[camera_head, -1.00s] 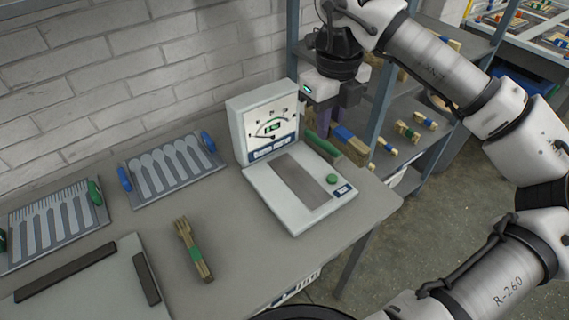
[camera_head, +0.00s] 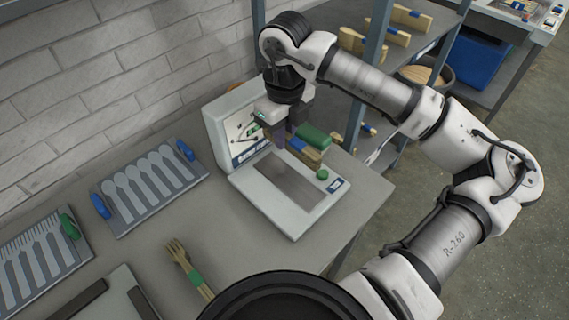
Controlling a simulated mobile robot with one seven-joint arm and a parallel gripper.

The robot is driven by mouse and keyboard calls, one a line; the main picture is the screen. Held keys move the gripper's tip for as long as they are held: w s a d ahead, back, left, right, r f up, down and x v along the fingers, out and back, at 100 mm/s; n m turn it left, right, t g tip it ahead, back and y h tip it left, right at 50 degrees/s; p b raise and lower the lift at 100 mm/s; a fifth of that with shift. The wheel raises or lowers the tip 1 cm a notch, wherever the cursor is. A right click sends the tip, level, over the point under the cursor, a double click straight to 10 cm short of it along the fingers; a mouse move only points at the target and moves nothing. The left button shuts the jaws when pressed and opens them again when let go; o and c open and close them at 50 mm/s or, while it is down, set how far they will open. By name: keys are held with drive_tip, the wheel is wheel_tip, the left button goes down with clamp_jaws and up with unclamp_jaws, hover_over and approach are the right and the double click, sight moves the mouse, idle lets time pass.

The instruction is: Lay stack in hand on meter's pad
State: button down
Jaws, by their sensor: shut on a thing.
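The meter (camera_head: 223,135) is a pale unit on the table, with an upright dial panel at its back and a low base in front. Its grey pad (camera_head: 287,182) is a flat strip on that base, bare over most of its visible length. My gripper (camera_head: 289,143) is shut on a wooden stack (camera_head: 313,157) with a blue band, at the pad's far end beside the dial panel. The stack appears above the base; I cannot tell whether it touches. My fingers hide part of the stack and panel.
A green piece (camera_head: 314,135) lies just behind the stack. A green-banded wooden bundle (camera_head: 190,268) lies on the table (camera_head: 222,222) at front left. A shelf (camera_head: 440,42) with wooden pieces stands behind.

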sight(284, 176)
wheel_tip(284, 176, down, 11)
drive_tip(key=shift+r+p, duration=0.2)
drive_tip(key=shift+p, duration=0.8)
drive_tip(key=shift+f, duration=0.35)
drive_tip(key=shift+f+b, duration=0.2)
drive_tip(key=shift+b, duration=0.15)
drive_tip(key=c, duration=1.4)
unclamp_jaws()
drive_tip(key=shift+r, duration=0.1)
drive_tip(key=shift+r+p, duration=0.25)
drive_tip(key=shift+p, duration=0.25)
drive_tip(key=shift+w+r+b, duration=0.1)
drive_tip(key=shift+r+b, duration=0.3)
wheel_tip(284, 176, up, 11)
drive_tip(key=shift+b, duration=0.9)
